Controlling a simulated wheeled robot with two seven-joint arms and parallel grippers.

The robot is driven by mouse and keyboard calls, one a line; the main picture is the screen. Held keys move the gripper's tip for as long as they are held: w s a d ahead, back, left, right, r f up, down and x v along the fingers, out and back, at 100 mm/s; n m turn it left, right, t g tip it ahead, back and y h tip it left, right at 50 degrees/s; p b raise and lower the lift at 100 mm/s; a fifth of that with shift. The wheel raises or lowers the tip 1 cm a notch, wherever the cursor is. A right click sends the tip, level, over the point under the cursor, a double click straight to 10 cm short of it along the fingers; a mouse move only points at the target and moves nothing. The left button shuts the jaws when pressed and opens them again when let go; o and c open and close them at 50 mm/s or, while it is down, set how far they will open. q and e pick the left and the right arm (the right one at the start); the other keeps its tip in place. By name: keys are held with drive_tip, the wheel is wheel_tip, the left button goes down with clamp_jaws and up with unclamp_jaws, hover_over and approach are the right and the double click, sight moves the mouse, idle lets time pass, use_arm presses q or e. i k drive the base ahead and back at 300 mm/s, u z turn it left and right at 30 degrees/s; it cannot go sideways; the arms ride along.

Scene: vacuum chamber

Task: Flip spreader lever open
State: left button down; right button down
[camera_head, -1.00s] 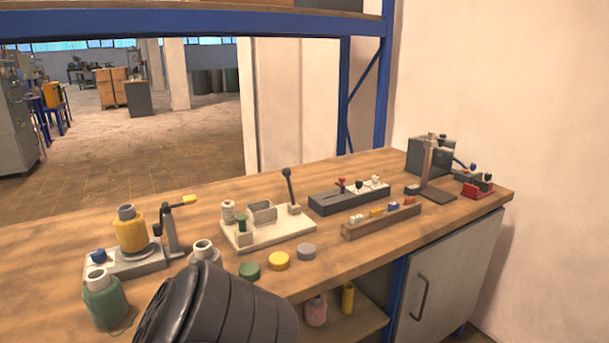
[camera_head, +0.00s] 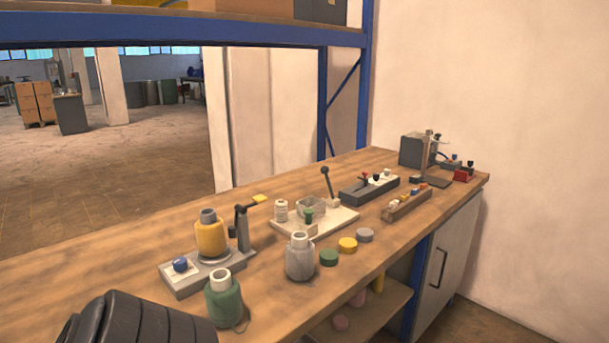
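A cream board (camera_head: 340,220) on the bench carries an upright black lever (camera_head: 327,181) with a round knob, a small grey open box (camera_head: 311,207), a white spool (camera_head: 281,211) and a green part. I cannot tell for sure which lever is the spreader's; the black one leans slightly from vertical. Neither gripper is in view. A dark ribbed part, likely of my own arm, shows at the bottom left.
A green bottle (camera_head: 223,302) and a grey bottle (camera_head: 300,260) stand near the front edge, beside green (camera_head: 329,258), yellow (camera_head: 348,245) and grey (camera_head: 365,235) discs. A dark block (camera_head: 355,193), a wooden rack (camera_head: 400,210) and a clamp stand (camera_head: 428,160) are farther right.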

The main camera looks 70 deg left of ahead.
sight(325, 169)
drive_tip(key=u, duration=1.1)
